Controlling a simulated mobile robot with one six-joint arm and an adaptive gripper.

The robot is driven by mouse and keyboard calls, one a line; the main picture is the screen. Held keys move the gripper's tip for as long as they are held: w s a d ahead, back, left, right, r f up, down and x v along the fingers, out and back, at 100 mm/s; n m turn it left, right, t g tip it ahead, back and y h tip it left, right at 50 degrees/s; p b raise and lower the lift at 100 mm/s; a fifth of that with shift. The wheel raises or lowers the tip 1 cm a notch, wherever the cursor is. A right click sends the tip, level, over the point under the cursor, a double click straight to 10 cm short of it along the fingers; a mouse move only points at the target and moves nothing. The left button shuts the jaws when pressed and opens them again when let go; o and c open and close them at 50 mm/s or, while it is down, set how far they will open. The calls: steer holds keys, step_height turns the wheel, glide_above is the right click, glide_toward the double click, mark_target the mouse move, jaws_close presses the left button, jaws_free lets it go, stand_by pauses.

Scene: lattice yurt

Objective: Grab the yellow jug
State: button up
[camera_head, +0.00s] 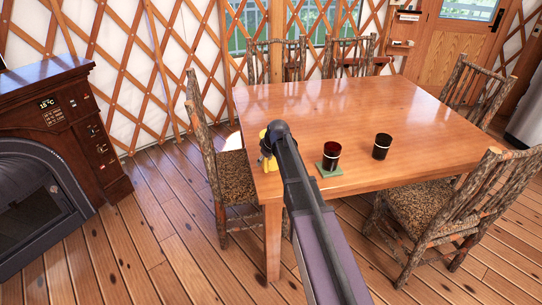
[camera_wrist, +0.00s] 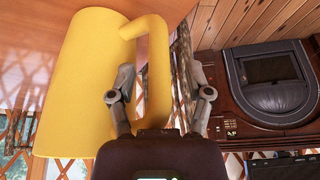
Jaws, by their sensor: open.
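The yellow jug (camera_head: 264,147) stands near the left corner of the wooden table (camera_head: 330,105) in the head view, mostly hidden behind my arm. In the wrist view the jug (camera_wrist: 82,85) is large on the left, with its loop handle (camera_wrist: 157,75) towards the right. My gripper (camera_wrist: 162,85) is open at the handle. One finger is on the jug-body side and the other is right of the handle, with a gap there. Whether the left finger touches the jug I cannot tell. In the head view my gripper is hidden by my arm.
A dark cup (camera_head: 331,155) stands on a green coaster (camera_head: 328,171), right of my arm. Another dark cup (camera_head: 381,146) stands further right. Chairs surround the table, one (camera_head: 215,150) close to its left side. A dark wood stove (camera_head: 60,150) stands at the far left.

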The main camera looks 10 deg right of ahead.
stand_by(0.3)
jaws_close()
steer(key=shift+r, duration=0.2)
step_height(320, 180, up, 4)
steer(key=p, duration=0.4)
steer(key=shift+f, duration=0.15)
steer(key=s+a+p, duration=0.1)
steer(key=s, duration=1.5)
steer(key=shift+a+r, duration=0.35)
steer(key=shift+r, duration=0.1)
steer(key=shift+r, duration=0.15)
